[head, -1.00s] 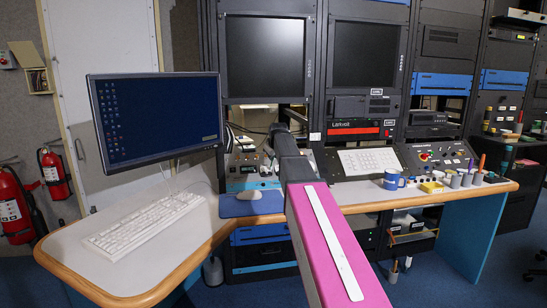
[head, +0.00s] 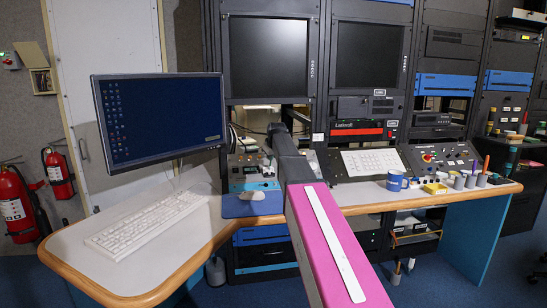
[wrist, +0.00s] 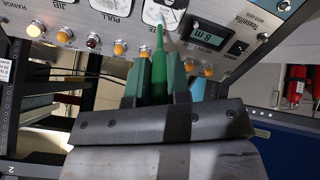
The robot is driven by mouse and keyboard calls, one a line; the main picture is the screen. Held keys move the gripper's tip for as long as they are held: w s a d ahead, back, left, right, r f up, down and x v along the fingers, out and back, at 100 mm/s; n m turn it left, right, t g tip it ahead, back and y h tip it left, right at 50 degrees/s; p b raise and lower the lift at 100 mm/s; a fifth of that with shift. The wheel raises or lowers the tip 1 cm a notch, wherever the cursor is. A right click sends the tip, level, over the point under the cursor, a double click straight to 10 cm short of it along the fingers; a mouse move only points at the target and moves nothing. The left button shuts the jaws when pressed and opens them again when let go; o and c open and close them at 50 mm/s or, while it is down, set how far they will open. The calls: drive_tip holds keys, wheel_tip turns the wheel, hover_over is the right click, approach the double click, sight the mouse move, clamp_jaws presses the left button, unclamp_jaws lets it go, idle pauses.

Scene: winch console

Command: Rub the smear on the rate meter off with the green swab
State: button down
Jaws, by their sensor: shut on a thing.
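In the wrist view my gripper (wrist: 158,78) is shut on the green swab (wrist: 158,62). The swab's thin stem points up the picture, and its pale tip lies over the lower part of a white dial meter (wrist: 150,15) on the grey console panel. Whether the tip touches the glass I cannot tell. That meter's label and any smear are not clear at this size, and the top of the dial is cut off. In the head view my arm hides the gripper and swab in front of the sloping console (head: 248,168).
Several amber knobs or lamps (wrist: 119,47) and a digital readout (wrist: 208,35) surround the meter. A blue mug (head: 396,181) stands to the right.

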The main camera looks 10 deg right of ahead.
drive_tip(key=shift+a, duration=0.1)
drive_tip(key=shift+w+a+r, duration=0.1)
drive_tip(key=shift+w+a, duration=0.05)
drive_tip(key=shift+a, duration=0.25)
idle(0.4)
drive_tip(key=shift+w+a+r, duration=0.1)
drive_tip(key=shift+a, duration=0.35)
drive_tip(key=shift+w+a+r, duration=0.1)
drive_tip(key=shift+w+a, duration=0.05)
drive_tip(key=shift+a, duration=0.3)
drive_tip(key=shift+d, duration=0.15)
drive_tip(key=shift+d, duration=0.55)
idle(0.4)
